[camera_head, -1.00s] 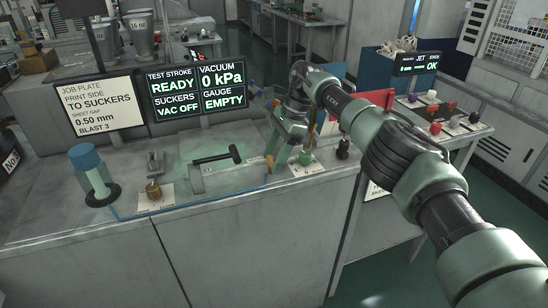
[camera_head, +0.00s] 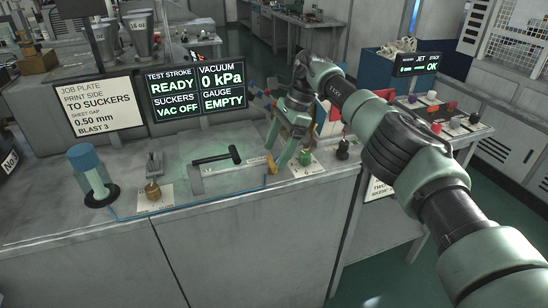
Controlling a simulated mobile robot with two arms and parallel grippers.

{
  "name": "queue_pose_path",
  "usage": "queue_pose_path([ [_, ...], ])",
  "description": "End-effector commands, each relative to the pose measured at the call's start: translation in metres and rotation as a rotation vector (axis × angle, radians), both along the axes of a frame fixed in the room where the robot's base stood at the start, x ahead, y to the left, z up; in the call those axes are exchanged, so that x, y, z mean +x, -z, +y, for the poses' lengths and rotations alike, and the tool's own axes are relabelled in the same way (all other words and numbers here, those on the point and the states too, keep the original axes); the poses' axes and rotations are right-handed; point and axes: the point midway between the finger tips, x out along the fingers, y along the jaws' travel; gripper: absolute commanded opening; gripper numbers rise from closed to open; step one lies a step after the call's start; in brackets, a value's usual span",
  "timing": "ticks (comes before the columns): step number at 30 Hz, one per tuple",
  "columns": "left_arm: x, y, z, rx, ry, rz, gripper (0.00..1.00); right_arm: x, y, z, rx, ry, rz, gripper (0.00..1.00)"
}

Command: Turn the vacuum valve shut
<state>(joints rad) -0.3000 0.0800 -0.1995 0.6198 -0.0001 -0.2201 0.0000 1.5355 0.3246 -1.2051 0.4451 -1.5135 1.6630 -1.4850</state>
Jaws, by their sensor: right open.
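A blue line (camera_head: 215,206) runs along the bench front to a small brass-coloured fitting (camera_head: 271,165), probably the vacuum valve; its handle is too small to make out. My right gripper (camera_head: 278,153) points down just above and around this fitting, with its two green fingers apart. I cannot tell whether they touch it. My left gripper is not in view.
A black-handled lever (camera_head: 215,157) stands left of my right gripper. A green knob (camera_head: 305,157) and a black knob (camera_head: 342,150) stand close on its right. A blue-topped cylinder (camera_head: 84,158) and a brass knob (camera_head: 152,190) are at the left.

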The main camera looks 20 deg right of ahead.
Motion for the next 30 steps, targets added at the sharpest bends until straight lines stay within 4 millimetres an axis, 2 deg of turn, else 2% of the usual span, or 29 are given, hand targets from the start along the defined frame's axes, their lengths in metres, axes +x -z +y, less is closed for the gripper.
queue_pose_path([
  [4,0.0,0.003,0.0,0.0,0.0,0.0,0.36,0.001,-0.026,-0.01,0.0,0.002,-0.002,0.78],
  [6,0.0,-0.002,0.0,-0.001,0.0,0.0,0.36,0.001,-0.037,-0.013,-0.001,0.002,-0.002,0.78],
  [10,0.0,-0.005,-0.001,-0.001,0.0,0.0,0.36,0.001,-0.047,-0.018,0.0,0.0,0.0,0.78],
  [30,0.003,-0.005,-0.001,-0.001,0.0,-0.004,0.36,0.001,-0.05,-0.02,0.0,0.0,0.001,0.78],
])
